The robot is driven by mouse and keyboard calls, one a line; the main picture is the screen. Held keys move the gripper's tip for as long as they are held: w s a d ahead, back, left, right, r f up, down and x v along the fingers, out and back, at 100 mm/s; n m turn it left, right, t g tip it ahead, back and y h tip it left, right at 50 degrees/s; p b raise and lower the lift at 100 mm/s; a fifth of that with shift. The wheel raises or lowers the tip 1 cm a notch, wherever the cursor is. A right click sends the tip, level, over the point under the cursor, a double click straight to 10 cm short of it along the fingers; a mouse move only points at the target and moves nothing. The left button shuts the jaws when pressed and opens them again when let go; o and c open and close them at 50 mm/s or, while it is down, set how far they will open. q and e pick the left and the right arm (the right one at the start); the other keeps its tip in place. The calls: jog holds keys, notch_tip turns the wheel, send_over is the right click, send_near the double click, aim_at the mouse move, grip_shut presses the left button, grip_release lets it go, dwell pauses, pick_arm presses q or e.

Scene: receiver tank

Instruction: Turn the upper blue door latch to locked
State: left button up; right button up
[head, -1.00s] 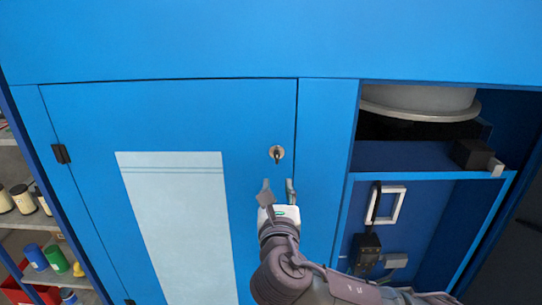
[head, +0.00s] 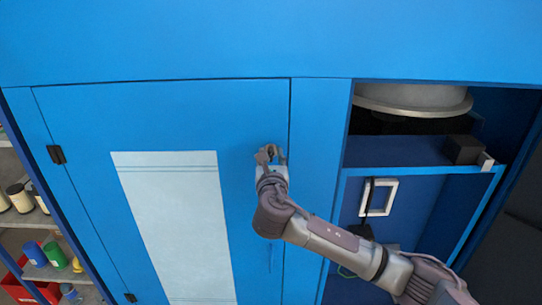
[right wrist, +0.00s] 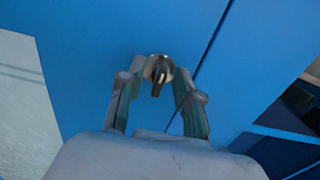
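The upper door latch (right wrist: 158,70) is a small metal knob with a dark handle on the blue door (head: 160,115). In the right wrist view its handle points down. In the head view my right gripper largely hides it. My right gripper (head: 270,153) is at the latch, near the door's right edge. In the right wrist view its two fingers (right wrist: 159,76) are apart, one on each side of the latch. I cannot tell whether either finger touches it. My left gripper is not in view.
A pale panel (head: 175,220) is on the door left of my arm. An open bay with a white frame handle (head: 378,197) and a dark block (head: 463,150) lies to the right. Shelves with bottles and cans (head: 33,254) stand at the far left.

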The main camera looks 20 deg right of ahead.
grip_shut()
jog(key=shift+m, duration=0.3)
jog(key=m, duration=0.3)
jog(key=shift+f+m, duration=0.15)
jog(key=shift+m, duration=0.15)
jog(key=shift+s+d+f+m+b, duration=0.15)
jog(key=shift+m+b, duration=0.75)
jog(key=shift+m, duration=2.5)
jog(key=shift+w+d+m+b, duration=0.1)
jog(key=shift+m+b, duration=0.8)
jog(key=shift+m, duration=2.5)
